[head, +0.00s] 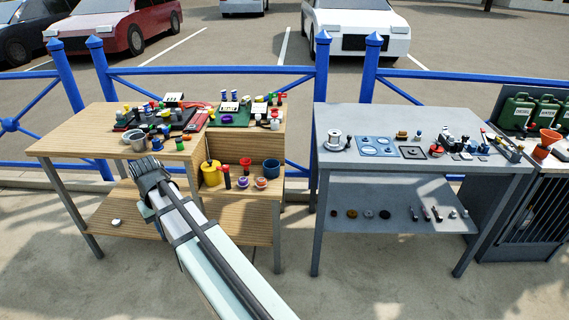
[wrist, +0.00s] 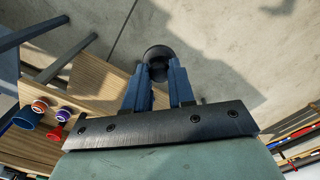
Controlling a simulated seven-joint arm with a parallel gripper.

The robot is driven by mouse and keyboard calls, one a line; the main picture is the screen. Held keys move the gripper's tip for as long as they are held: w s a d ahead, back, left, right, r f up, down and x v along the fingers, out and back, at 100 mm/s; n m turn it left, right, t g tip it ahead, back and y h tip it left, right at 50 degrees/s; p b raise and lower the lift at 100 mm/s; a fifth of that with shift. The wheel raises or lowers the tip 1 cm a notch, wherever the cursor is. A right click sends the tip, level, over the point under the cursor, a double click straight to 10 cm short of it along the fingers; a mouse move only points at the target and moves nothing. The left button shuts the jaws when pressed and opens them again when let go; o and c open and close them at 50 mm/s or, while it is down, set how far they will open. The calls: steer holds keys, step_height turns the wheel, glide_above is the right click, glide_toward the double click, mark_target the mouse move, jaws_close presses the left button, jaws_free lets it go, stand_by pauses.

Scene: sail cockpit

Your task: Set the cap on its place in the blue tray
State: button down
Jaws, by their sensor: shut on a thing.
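My gripper (head: 150,168) is in front of the wooden table in the head view. In the wrist view, my gripper (wrist: 157,70) is shut on a dark round piece, which looks like the cap (wrist: 157,53), held between the fingertips above the pavement. The cap cannot be made out in the head view. A flat blue tray (head: 361,143) with pale round marks lies on the grey table, well to the right of my gripper. Its details are too small to tell.
The wooden table (head: 75,145) carries many small items; a yellow mug (head: 210,174) and blue cup (head: 271,168) stand on its lower step. On the grey table (head: 340,112), a white spool (head: 333,137) and a dark plate (head: 413,153) flank the tray. Open floor separates the tables.

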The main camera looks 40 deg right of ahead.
steer(key=shift+d, duration=0.1)
steer(key=s+d+r+m, duration=0.2)
steer(key=s+d+m, duration=0.2)
steer(key=d, duration=2.3)
steer(key=s+d+r+m, duration=0.2)
steer(key=s+d, duration=0.6)
steer(key=d, duration=2)
steer(key=s+d+r+m, duration=0.2)
steer(key=s+d+m, duration=0.4)
steer(key=d, duration=2.2)
steer(key=shift+s+d, duration=0.15)
steer(key=shift+d, duration=0.1)
steer(key=d, duration=0.3)
steer(key=shift+d+r, duration=0.1)
steer(key=shift+r, duration=0.2)
steer(key=w+d+r+n, duration=0.1)
steer(key=w+d, duration=0.3)
steer(key=d, duration=0.5)
steer(key=shift+w+d+r+n, duration=0.3)
steer(key=shift+n, duration=0.6)
steer(key=shift+f, duration=0.1)
steer(key=shift+f, duration=2.75)
steer(key=shift+f, duration=0.6)
